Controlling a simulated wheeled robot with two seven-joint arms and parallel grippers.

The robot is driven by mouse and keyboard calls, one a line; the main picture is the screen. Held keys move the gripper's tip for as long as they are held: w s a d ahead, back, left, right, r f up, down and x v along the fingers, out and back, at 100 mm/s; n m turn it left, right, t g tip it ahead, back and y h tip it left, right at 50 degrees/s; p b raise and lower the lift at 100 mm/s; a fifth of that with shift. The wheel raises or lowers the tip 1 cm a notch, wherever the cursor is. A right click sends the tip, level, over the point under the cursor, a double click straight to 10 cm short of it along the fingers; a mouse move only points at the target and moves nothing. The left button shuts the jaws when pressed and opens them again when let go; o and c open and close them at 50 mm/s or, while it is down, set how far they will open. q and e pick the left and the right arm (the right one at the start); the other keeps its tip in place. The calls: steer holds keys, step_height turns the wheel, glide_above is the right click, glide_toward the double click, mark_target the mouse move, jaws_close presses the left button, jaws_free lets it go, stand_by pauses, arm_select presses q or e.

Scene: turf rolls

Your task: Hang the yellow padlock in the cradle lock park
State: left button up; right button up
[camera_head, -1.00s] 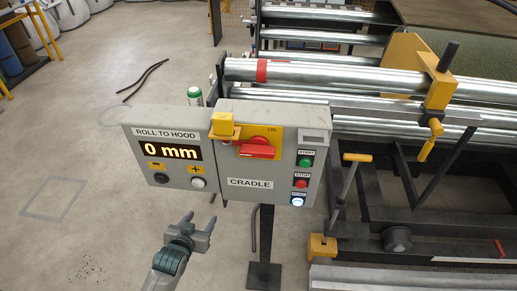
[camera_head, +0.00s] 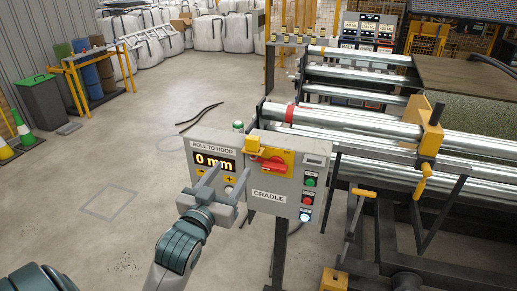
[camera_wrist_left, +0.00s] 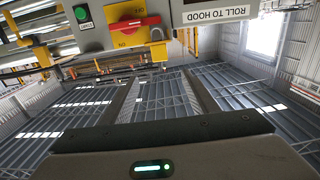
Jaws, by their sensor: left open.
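A yellow block, which looks like the padlock (camera_head: 254,144), sits at the upper left corner of the yellow switch plate on the grey CRADLE box (camera_head: 287,205). It also shows in the left wrist view (camera_wrist_left: 158,50), beside the red rotary switch (camera_wrist_left: 134,25). The red switch handle (camera_head: 272,164) lies roughly level on its plate. I cannot tell which part is the lock park. My left gripper (camera_head: 227,180) is open and empty, in front of the ROLL TO HOOD display (camera_head: 212,161), below and left of the padlock. My right gripper is out of view.
Several buttons sit on the box's right side, including a green one (camera_head: 310,182). Long metal rollers (camera_head: 350,118) and a yellow-handled lever (camera_head: 362,193) stand to the right. The floor on the left is mostly clear, with a dark cable (camera_head: 198,118).

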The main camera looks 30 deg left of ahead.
arm_select(q)
steer(key=p, duration=0.4)
glide_toward(251, 142)
steer(key=x, duration=0.5)
steer(key=shift+a+r, duration=0.1)
steer(key=shift+w+a, duration=0.1)
steer(key=shift+w, duration=0.4)
